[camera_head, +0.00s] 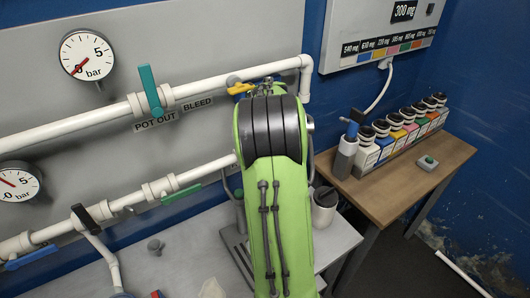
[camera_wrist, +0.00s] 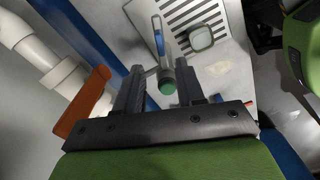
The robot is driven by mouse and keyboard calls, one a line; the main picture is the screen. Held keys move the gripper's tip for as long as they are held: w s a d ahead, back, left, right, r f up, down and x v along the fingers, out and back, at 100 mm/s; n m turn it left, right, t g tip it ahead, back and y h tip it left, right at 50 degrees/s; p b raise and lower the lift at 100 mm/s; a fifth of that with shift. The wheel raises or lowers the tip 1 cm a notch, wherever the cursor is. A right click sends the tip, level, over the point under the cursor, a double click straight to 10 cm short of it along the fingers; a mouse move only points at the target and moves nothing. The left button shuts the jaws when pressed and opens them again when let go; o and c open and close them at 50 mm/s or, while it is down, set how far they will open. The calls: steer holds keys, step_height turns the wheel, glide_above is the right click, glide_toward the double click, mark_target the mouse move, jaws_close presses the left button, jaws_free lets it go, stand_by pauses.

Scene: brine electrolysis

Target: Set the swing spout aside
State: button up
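In the wrist view, a grey tube that looks like the swing spout (camera_wrist: 167,73) has a blue strip on its side and a round green end. It lies in the picture between the two fingers of my gripper (camera_wrist: 161,91). The fingers stand apart with a gap on both sides of the tube, and I see no contact. How far the tube reaches in between them is unclear. In the head view, my green arm hides the gripper and most of this spot; a dark curved piece (camera_head: 228,187) just left of the arm may be part of the spout.
A slotted drain tray (camera_wrist: 228,22) with a small square-topped vessel (camera_wrist: 201,38) lies beyond the fingers. An orange-brown handle (camera_wrist: 85,101) and white pipe (camera_wrist: 35,45) are close on the left. A wooden table (camera_head: 400,180) with several bottles stands right.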

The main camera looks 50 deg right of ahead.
step_height(320, 180, up, 7)
steer(key=shift+p, duration=0.45)
